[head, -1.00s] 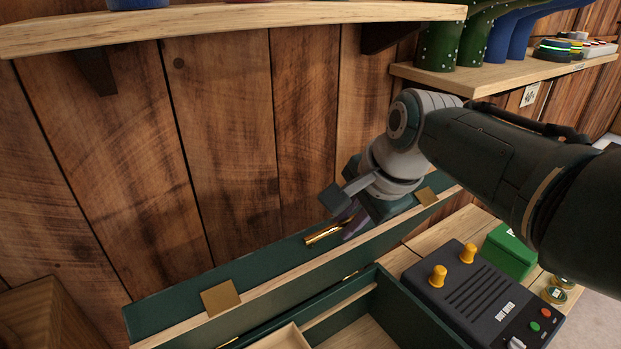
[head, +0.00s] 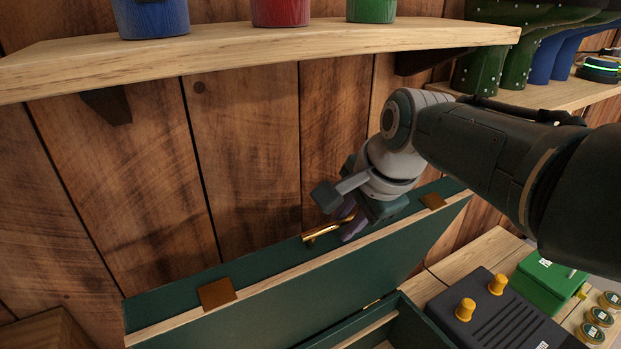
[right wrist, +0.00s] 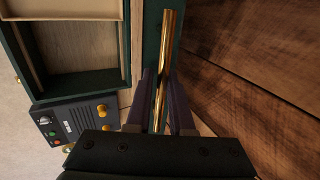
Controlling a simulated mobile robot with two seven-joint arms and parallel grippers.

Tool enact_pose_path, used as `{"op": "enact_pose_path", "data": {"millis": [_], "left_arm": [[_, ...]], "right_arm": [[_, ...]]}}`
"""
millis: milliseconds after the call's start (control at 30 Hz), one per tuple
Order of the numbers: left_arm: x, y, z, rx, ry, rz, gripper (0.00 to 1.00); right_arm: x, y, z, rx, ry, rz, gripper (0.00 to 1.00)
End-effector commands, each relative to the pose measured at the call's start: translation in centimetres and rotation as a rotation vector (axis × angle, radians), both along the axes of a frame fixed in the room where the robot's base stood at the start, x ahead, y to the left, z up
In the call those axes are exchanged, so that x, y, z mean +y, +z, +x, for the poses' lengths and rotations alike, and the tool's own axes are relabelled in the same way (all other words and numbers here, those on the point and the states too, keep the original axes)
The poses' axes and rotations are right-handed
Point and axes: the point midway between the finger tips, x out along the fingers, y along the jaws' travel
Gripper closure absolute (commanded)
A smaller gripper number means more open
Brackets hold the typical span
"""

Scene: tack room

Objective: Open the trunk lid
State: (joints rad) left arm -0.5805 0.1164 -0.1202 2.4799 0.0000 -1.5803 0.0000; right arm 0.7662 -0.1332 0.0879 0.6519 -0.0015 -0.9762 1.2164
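The green trunk lid (head: 340,285) stands raised, its inner face and pale wooden rim toward me. Brass plates (head: 217,292) sit on its front panel. A brass bar handle (head: 320,233) is on that panel, also in the right wrist view (right wrist: 168,45). My right gripper (head: 345,221) is at the handle, its two dark fingers (right wrist: 163,98) on either side of the bar and apparently closed on it. The open trunk body (head: 412,325) shows below; its interior and a pale tray (right wrist: 65,10) show in the right wrist view. My left gripper is out of view.
A plank wall (head: 245,160) stands close behind the lid. A wooden shelf (head: 250,45) with coloured tubs overhangs it. A dark control box (head: 500,315), a green box (head: 545,283) and small tins (head: 600,316) lie to the right.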

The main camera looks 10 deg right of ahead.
Motion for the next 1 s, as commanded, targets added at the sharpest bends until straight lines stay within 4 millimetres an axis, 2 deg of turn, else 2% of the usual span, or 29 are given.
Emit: {"op": "enact_pose_path", "data": {"millis": [33, 200, 500, 833, 1000], "left_arm": [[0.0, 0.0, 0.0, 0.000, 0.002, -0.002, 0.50], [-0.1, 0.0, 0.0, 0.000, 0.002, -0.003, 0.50], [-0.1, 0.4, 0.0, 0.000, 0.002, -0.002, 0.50], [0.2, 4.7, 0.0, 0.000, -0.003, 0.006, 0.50], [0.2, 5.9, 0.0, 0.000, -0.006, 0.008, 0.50]], "right_arm": [[0.0, 0.0, 0.0, 0.001, 0.000, 0.000, 0.73], [0.0, 0.0, 0.0, 0.000, 0.000, 0.000, 0.55], [0.0, 0.4, -0.1, -0.001, -0.001, 0.001, 0.55], [-0.7, 4.8, -2.0, -0.003, -0.001, 0.001, 0.55], [-1.1, 7.0, -3.1, -0.003, -0.001, 0.001, 0.55]]}}
